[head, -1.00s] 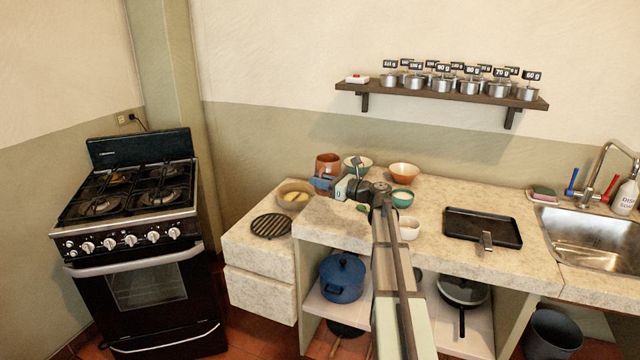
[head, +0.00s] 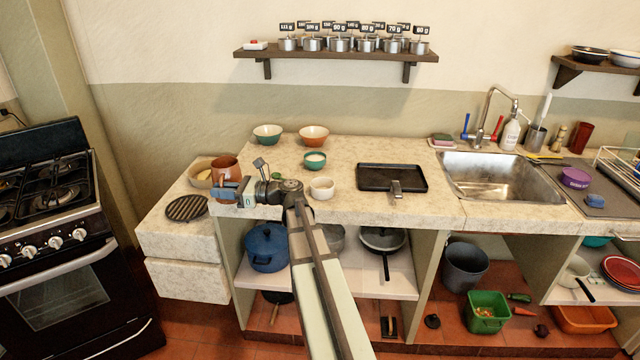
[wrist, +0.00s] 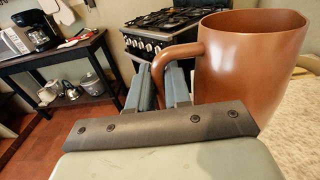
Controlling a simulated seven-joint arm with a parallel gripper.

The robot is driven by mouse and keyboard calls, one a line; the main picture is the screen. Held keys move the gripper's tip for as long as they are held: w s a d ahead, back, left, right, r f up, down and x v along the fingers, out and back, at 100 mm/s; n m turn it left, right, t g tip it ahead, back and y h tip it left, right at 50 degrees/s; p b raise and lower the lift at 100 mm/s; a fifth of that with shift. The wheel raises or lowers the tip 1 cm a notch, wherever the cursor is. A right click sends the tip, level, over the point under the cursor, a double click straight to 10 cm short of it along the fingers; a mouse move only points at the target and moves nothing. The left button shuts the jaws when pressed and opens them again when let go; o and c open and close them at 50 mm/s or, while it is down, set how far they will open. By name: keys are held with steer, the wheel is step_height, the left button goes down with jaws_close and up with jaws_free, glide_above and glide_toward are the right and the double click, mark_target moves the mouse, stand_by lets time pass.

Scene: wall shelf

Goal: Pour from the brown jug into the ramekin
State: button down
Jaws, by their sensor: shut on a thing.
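The brown jug (head: 226,168) is upright at the left end of the counter, near the front edge. In the wrist view the jug (wrist: 250,65) shows its open rim and its side handle; its contents are hidden. My gripper (head: 228,190) is shut on the jug's handle; its fingers (wrist: 165,85) are at the handle in the wrist view. I cannot tell whether the jug's base touches the counter. A small white bowl that looks like the ramekin (head: 322,187) stands upright on the counter, to the right of my gripper and apart from the jug.
A teal bowl with pale contents (head: 315,160) stands behind the ramekin. A green bowl (head: 268,134) and an orange bowl (head: 313,135) are at the back. A wide bowl (head: 200,170) and a black trivet (head: 187,207) lie left. A black griddle (head: 392,178) lies right.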

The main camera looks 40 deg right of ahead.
steer(key=s+a+f+n+g+y, duration=0.2)
steer(key=s+a+f, duration=1)
steer(key=a+f, duration=0.1)
steer(key=w+d+r+m+t+h, duration=0.1)
steer(key=w+r+m+t+h, duration=0.3)
steer(key=w, duration=0.6)
steer(key=w+d+r+m+t+h, duration=0.15)
steer(key=w+r+h, duration=0.3)
steer(key=w, duration=0.55)
steer(key=w+d+r+m+h, duration=0.1)
steer(key=w+d+m+h, duration=0.3)
steer(key=d+h, duration=0.3)
steer(key=w+d+r+m+h, duration=0.1)
steer(key=w+d+m+h, duration=0.35)
steer(key=d, duration=0.35)
steer(key=s+d+r+m+g+h, duration=0.2)
steer(key=d+m+g+h, duration=0.7)
steer(key=d, duration=0.6)
steer(key=shift+s+r+m+h, duration=0.15)
steer(key=shift+m+h, duration=0.55)
steer(key=shift+h, duration=0.5)
steer(key=shift+d+g, duration=0.1)
steer(key=shift+g, duration=0.15)
steer(key=shift+r, duration=0.1)
